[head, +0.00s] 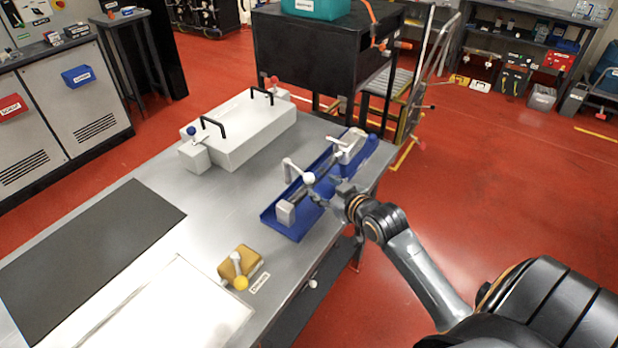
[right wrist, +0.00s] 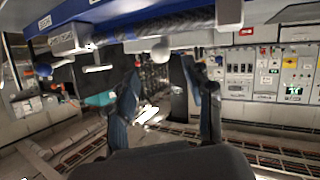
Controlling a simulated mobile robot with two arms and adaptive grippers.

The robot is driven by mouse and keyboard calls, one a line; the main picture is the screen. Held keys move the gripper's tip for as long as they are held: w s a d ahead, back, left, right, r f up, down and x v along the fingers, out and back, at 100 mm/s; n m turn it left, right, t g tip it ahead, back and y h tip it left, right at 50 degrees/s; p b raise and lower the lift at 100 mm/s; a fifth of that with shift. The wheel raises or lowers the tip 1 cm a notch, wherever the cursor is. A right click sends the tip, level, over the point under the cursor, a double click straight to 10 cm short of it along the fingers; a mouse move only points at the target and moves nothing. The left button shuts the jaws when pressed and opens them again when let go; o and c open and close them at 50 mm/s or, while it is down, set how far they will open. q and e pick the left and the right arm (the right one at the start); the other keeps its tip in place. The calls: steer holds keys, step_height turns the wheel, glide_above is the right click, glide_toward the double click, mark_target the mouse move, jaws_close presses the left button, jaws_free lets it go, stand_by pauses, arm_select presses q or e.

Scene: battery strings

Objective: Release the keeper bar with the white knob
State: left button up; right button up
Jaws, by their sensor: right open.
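The white knob (head: 308,178) is at the end of a light grey bent handle (head: 294,168) over a blue tray (head: 270,218) on the bench. The keeper bar cannot be told apart clearly from the other grey parts there. My right gripper (head: 322,190) is beside the knob, on its right. In the right wrist view, the fingers of my right gripper (right wrist: 165,72) are apart, with the white knob (right wrist: 160,50) showing between the tips. Whether a finger touches it cannot be told. My left gripper is not in view.
A white box with black handles (head: 250,130) stands behind on the left. A yellow block with a yellow knob (head: 240,266) sits at the front. A dark mat (head: 85,250) lies on the left. A black cart (head: 320,50) stands beyond the bench.

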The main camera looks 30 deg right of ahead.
mark_target(312, 180)
steer(key=x, duration=0.8)
steer(key=shift+w+f, duration=0.2)
steer(key=shift+w, duration=0.1)
jaws_close()
